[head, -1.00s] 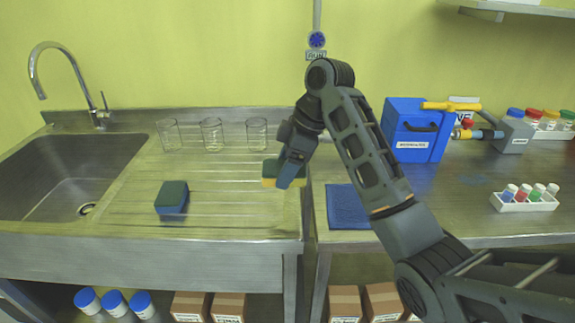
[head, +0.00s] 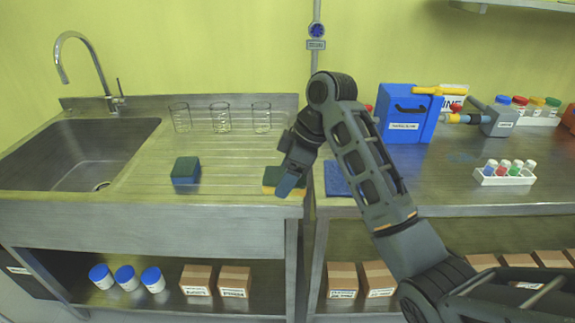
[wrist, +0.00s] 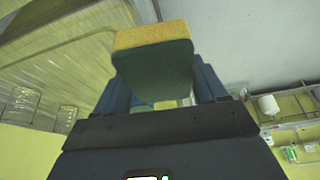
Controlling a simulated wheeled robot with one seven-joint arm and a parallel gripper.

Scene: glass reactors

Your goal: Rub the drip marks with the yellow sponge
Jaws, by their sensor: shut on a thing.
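My gripper (head: 287,188) is shut on a sponge with a yellow layer and a dark green layer (head: 270,178). It is over the front right corner of the ribbed drainboard; I cannot tell whether it touches the steel. In the wrist view the sponge (wrist: 152,55) sits between the fingers, its green face toward the camera and yellow edge beyond. A second sponge, blue with a dark green top (head: 186,171), lies on the drainboard to the left. A faint bluish patch (head: 460,157) shows on the right bench; I cannot tell if it is drip marks.
Several glass beakers (head: 220,118) stand behind on the drainboard, right of the sink (head: 75,155). A blue cloth (head: 337,180) lies on the right bench, partly behind my arm. A blue box (head: 408,113) and a white vial rack (head: 503,177) stand further right.

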